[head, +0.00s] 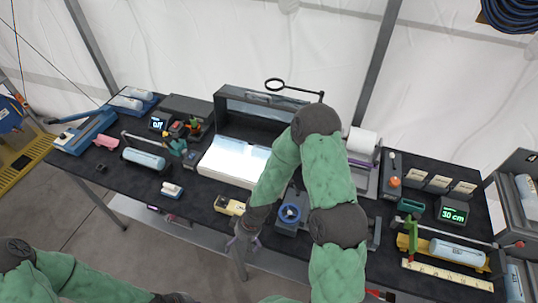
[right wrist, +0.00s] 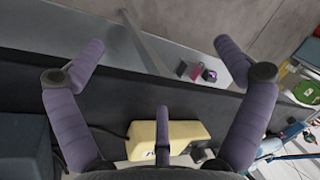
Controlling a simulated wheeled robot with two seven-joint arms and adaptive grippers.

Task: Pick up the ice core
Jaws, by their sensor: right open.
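Several pale blue ice cores are in the head view. One ice core (head: 144,158) lies in a holder at the left of the table. Another ice core (head: 458,253) lies at the right behind a cream ruler strip (head: 447,275). I cannot tell which one the task means. My right gripper (head: 243,242) hangs at the table's front edge, apart from both cores. It also shows in the right wrist view (right wrist: 156,46), with purple fingers spread wide and nothing between them. My left arm shows at the bottom left, but its gripper is out of the picture.
The long black table (head: 120,185) is crowded. A yellow box (head: 230,206) is close to my right gripper and shows in the right wrist view (right wrist: 180,135). A bright light panel (head: 233,160) is mid-table. A green display reads 30 cm (head: 453,212). My right arm hides part of the middle.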

